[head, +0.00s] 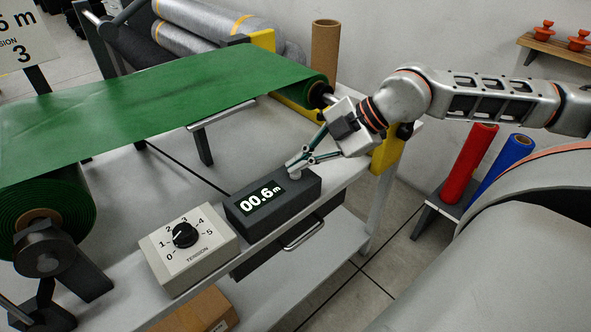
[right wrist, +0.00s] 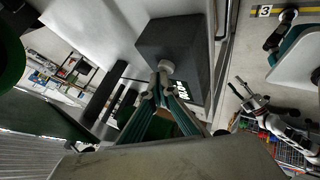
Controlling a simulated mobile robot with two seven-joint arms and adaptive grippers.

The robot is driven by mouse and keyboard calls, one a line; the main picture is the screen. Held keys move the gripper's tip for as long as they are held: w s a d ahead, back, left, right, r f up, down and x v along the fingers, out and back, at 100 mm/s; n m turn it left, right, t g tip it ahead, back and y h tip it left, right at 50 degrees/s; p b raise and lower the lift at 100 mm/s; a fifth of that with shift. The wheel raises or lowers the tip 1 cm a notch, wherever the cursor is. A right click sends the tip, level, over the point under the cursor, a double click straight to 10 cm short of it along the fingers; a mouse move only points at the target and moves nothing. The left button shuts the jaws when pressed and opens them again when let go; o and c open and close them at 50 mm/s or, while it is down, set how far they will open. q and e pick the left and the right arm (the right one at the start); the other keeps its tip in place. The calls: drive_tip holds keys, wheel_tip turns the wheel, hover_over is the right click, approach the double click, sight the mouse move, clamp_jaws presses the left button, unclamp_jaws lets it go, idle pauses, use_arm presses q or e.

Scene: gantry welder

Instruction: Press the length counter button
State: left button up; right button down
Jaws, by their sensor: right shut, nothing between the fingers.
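The length counter (head: 243,216) is a dark grey box on the bench, and its lit display reads 00.6 m. Its round pale button (head: 296,176) is on the top, toward the right end. My right gripper (head: 299,164) is shut and empty, with its fingertips at the button from above; I cannot tell whether they touch it. The right wrist view shows the button (right wrist: 166,67) just beyond the closed fingertips (right wrist: 162,82). My left gripper (right wrist: 238,86) appears small in the right wrist view, with its fingers apart, away from the counter.
A tension box (head: 185,250) with a black knob sits left of the counter. Green sheet (head: 170,100) stretches behind it between rollers. A drawer handle (head: 304,234) is below the bench edge. Red (head: 468,163) and blue rolls (head: 500,170) stand at the right.

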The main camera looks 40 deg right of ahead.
sight(299, 173)
drive_tip(key=shift+f, duration=0.15)
drive_tip(key=shift+r, duration=0.85)
drive_tip(key=shift+r, duration=0.1)
wheel_tip(299, 173, up, 2)
drive_tip(key=shift+r+p, duration=0.15)
drive_tip(key=shift+p, duration=0.15)
wheel_tip(299, 173, up, 4)
drive_tip(key=shift+f, duration=0.25)
idle(0.8)
